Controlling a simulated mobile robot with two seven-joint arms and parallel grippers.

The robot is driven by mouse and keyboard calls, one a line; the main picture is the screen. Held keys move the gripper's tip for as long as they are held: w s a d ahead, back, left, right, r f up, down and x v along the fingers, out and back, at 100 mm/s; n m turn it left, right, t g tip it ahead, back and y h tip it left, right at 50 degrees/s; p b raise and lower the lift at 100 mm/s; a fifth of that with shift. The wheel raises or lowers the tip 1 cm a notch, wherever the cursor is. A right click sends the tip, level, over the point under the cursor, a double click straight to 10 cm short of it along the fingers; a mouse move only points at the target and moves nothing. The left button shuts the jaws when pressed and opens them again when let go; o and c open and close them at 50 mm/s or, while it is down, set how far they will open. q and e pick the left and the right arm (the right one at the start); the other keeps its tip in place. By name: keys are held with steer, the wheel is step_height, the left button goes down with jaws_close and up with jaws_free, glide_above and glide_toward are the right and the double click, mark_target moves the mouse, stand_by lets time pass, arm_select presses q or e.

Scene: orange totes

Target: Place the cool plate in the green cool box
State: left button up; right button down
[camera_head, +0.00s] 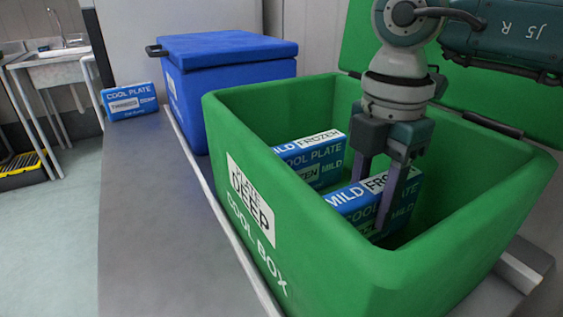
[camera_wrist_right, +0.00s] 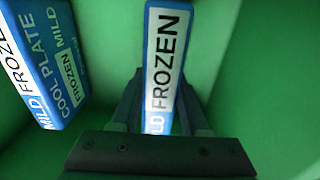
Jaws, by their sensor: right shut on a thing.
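The green cool box (camera_head: 236,140) stands open in the head view, its lid raised at the back. My right gripper (camera_head: 378,215) is inside it, shut on a blue cool plate (camera_head: 352,201) with a white "MILD FROZEN" label. The right wrist view shows this plate (camera_wrist_right: 166,65) standing on edge between the fingers. A second cool plate (camera_head: 316,165) stands inside the box to the left of the held one, apart from it; it also shows in the right wrist view (camera_wrist_right: 45,60). Whether the held plate touches the floor is hidden by the box wall. My left gripper is not in view.
A closed blue cool box (camera_head: 228,62) stands behind the green one. Another cool plate (camera_head: 130,102), labelled "THINNED DEEP", stands at the far left of the grey worktop (camera_head: 145,200). A sink (camera_head: 62,65) and a yellow-edged black crate (camera_head: 24,172) are further left.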

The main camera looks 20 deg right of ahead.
steer(key=shift+f, duration=0.45)
steer(key=shift+f, duration=0.1)
steer(key=shift+c, duration=2)
jaws_free()
step_height(320, 180, up, 12)
steer(key=shift+r+p, duration=0.15)
steer(key=shift+p, duration=0.4)
